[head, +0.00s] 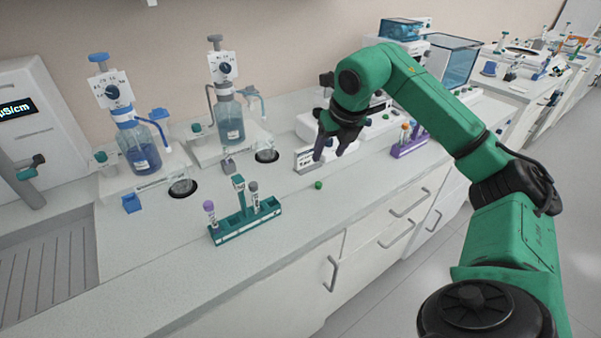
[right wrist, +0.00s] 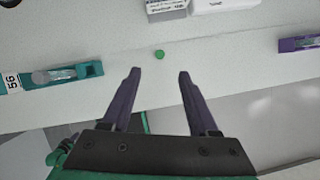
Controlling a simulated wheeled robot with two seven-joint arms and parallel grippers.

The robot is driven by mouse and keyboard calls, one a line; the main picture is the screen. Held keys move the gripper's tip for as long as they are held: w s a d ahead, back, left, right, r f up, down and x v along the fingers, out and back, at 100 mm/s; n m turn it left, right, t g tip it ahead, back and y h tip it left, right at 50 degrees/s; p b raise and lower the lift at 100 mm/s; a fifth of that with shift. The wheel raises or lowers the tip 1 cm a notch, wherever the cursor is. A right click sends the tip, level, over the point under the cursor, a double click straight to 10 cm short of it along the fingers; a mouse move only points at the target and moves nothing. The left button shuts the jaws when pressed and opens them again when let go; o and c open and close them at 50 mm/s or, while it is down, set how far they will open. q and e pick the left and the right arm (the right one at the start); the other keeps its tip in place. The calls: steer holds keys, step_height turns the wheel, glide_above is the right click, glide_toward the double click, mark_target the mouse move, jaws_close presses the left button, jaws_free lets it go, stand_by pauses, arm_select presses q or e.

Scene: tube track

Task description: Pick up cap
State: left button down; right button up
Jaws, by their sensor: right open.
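A small green cap (head: 318,185) lies on the light countertop in the head view, right of the teal tube rack. It also shows in the right wrist view (right wrist: 159,54), just beyond the fingertips and between their lines. My right gripper (head: 332,158) is above the counter, near the cap and apart from it. In the right wrist view its two purple fingers (right wrist: 159,72) are spread with nothing between them. My left gripper is in neither view.
The teal rack (head: 245,224) holds several tubes left of the cap. A purple rack (head: 409,147) stands to the right. Bottle dispensers (head: 229,120) stand behind. The counter around the cap is clear, with its front edge close by.

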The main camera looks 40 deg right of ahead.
steer(key=f, duration=0.1)
steer(key=p, duration=0.1)
glide_toward(320, 185)
steer(key=shift+w+d+f, duration=0.1)
steer(key=shift+d+f, duration=0.1)
steer(key=shift+f, duration=0.3)
steer(key=shift+w+d+f, duration=0.15)
steer(key=shift+f, duration=0.4)
steer(key=p+x, duration=0.1)
steer(key=x, duration=0.2)
steer(key=p+x, duration=0.1)
steer(key=x, duration=0.1)
steer(key=shift+w+a+f+p, duration=0.25)
steer(key=shift+w+p, duration=0.05)
steer(key=shift+w, duration=0.05)
steer(key=shift+f, duration=0.25)
steer(key=shift+d, duration=0.1)
steer(key=shift+w, duration=0.1)
steer(key=shift+c, duration=0.6)
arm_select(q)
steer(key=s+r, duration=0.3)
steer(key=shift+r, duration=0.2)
arm_select(e)
jaws_close()
